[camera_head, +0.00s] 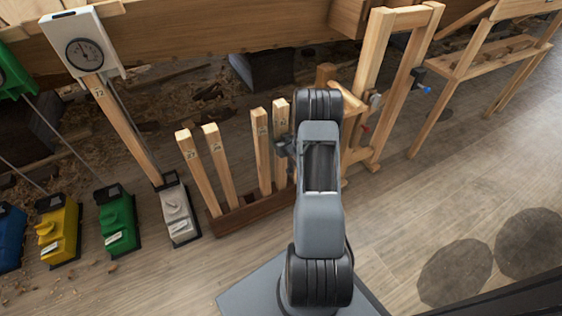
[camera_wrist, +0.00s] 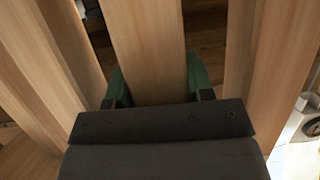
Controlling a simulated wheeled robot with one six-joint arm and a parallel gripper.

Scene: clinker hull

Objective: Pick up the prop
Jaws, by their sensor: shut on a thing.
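Several pale wooden props stand upright in a dark wooden rack (camera_head: 240,217), each with a small label near its top. My gripper (camera_head: 285,148) is at the rightmost prop (camera_head: 281,122), near its upper part; the arm partly hides this contact. In the wrist view, the green fingers of my gripper (camera_wrist: 157,82) are on both sides of a wooden prop (camera_wrist: 148,40) and shut on it. More wooden pieces stand close to the left and right of it. The lower end of the held prop is hidden, so I cannot tell whether it still rests in the rack.
A prop with a dial gauge (camera_head: 85,52) stands in a white base (camera_head: 178,212) at the left. Green (camera_head: 116,222) and yellow (camera_head: 58,232) bases stand beside it. A wooden frame (camera_head: 391,85) is close right of my arm. The plank hull (camera_head: 220,38) spans the back.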

